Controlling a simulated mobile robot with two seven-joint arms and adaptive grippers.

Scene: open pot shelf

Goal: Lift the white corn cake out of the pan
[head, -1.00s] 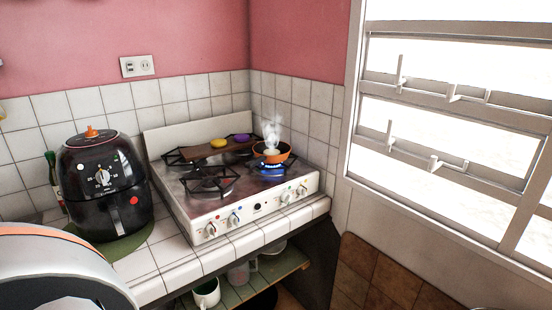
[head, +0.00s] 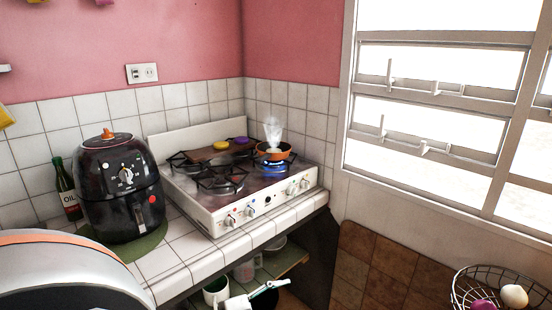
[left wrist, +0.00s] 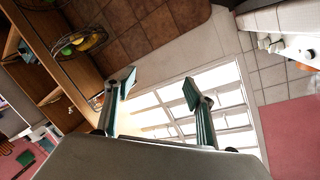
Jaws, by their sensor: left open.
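Part of a gripper, seemingly the left one, shows at the bottom edge of the head view, below the counter front and well away from the pan. My right gripper is not in view.
The stove (head: 245,206) also holds a brown board (head: 205,154) with yellow and purple items. A black air fryer (head: 118,190) and an oil bottle (head: 67,190) stand left. A wire basket (head: 460,290) is at lower right. An open shelf lies under the counter.

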